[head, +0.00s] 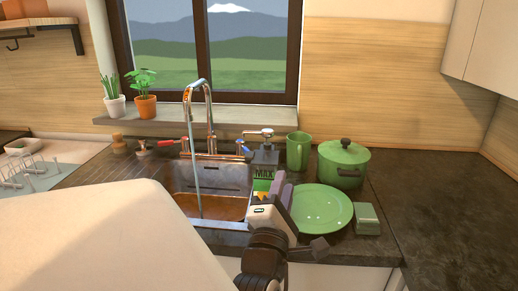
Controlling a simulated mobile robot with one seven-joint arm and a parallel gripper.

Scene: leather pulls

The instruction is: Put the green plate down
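The green plate (325,209) is at the right of the sink, its face tilted toward the camera. My gripper (284,192) is at the plate's left rim and looks shut on it. The fingers partly hide that rim. The plate appears over the counter's front part, beside a small green block (367,219). Whether its lower edge touches the counter cannot be told.
Water runs from the faucet (209,110) into the sink (225,178) on the left. A green pot (342,168), a green mug (298,152) and a soap dispenser (264,153) stand behind the plate. The dark counter (440,215) at the right is clear.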

